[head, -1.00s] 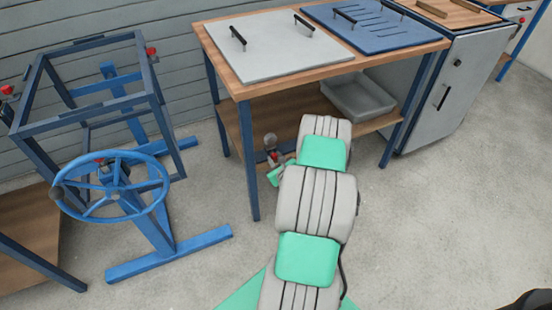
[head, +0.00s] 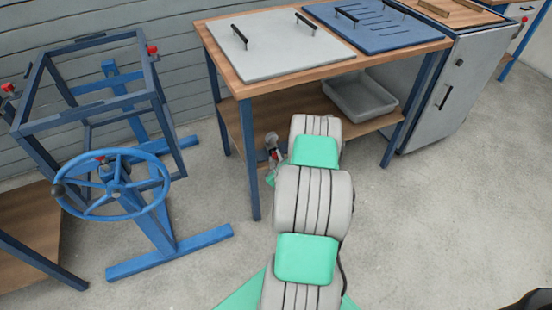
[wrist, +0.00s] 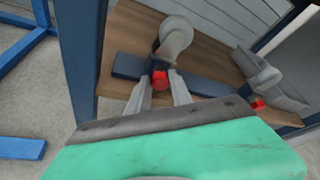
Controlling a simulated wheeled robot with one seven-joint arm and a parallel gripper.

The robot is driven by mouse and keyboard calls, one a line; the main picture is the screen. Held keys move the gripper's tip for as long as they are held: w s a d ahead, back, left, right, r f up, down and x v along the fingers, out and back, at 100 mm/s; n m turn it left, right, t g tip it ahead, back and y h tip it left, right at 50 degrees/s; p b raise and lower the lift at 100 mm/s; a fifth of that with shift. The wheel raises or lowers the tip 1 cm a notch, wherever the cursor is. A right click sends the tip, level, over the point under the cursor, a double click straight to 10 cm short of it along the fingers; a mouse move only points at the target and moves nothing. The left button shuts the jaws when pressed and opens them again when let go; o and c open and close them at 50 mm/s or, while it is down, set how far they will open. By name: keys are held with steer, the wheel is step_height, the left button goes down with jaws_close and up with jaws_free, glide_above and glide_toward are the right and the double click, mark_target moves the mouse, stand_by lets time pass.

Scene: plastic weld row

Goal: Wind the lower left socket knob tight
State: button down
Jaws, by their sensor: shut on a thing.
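A red knob (wrist: 160,79) sits on a dark blue bar (wrist: 204,84), just below a grey wheel-like part (wrist: 176,36), in the wrist view. My gripper (wrist: 159,88) is shut on this knob, with one grey finger on each side of it. A second red knob (wrist: 257,103) is further right on the bar, beside another grey part (wrist: 262,78). In the head view the gripped red knob (head: 275,155) shows small at the bench's lower shelf, and my arm hides most of the bar.
The bench (head: 237,87) carries a grey panel (head: 280,50) and a blue panel (head: 370,22). A blue bench leg (wrist: 80,50) stands close to my gripper's left. A grey tray (head: 361,96) is on the lower shelf. A blue handwheel (head: 161,199) stands left.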

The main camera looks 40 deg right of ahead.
steer(key=c, duration=1.1)
jaws_free()
steer(key=shift+c, duration=0.2)
